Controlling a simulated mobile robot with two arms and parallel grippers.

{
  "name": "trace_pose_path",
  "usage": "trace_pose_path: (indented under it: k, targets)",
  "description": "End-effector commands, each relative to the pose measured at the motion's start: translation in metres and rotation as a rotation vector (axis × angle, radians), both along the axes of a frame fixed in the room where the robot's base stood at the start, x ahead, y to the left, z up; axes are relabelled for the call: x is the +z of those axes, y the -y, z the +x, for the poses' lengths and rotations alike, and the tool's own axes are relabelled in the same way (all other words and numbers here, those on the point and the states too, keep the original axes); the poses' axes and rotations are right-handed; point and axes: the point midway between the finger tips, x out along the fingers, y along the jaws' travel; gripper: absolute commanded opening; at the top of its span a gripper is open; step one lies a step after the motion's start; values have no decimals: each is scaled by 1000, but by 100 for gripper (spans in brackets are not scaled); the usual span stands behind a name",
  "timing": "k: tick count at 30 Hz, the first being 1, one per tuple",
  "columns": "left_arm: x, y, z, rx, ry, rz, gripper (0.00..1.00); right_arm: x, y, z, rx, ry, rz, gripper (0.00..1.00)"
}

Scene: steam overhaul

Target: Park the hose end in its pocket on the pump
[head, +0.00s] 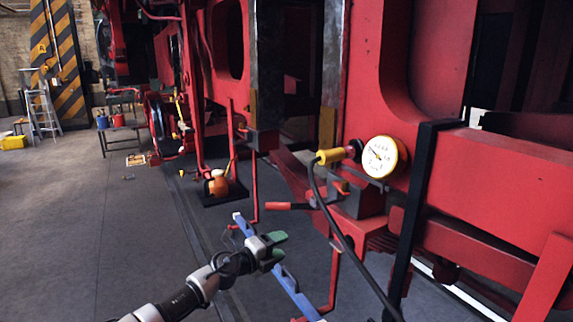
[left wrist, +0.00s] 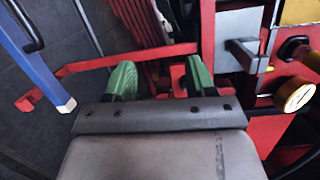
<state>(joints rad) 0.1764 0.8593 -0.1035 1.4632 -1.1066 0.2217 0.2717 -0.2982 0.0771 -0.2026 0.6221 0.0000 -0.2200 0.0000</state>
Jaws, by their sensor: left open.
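My left gripper (head: 278,245) has green fingertips. It is open and empty, low in front of the red machinery. In the left wrist view the gripper (left wrist: 160,77) shows its two fingers apart with nothing held between them. A yellow hose end (head: 332,156) sits beside a round white dial gauge (head: 381,157) at the red frame, up and right of the gripper. A black hose (head: 335,222) hangs from it and runs down right. The gauge (left wrist: 297,95) also shows at the right of the left wrist view. I cannot make out the pump's pocket. My right gripper is not in view.
A blue bar (head: 294,288) runs beside and below my left gripper. A red-handled lever (head: 287,206) sticks out just above it. A black upright post (head: 412,215) stands right of the gauge. An orange object (head: 218,186) stands on a black base further back.

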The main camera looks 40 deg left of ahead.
Motion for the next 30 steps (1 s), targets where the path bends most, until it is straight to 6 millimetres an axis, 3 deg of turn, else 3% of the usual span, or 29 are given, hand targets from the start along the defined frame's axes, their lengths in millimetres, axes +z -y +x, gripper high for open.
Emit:
trace_pose_path:
  k: [1,3,6,9,12,15,20,30]
  targets:
    - [49,5,3,-51,63,113,55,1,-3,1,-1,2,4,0]
    - [103,15,1,-107,130,266,55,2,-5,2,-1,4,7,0]
    - [169,31,-9,-168,208,480,55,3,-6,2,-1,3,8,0]
    - [216,46,-22,-198,265,662,55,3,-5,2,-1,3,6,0]
    - [245,56,-34,-210,298,791,55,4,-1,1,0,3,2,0]
    - [259,61,-39,-213,313,859,55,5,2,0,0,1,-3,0]
    - [267,65,-34,-211,318,874,55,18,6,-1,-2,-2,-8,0]
    - [268,82,7,-211,319,867,55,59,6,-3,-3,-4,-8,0]
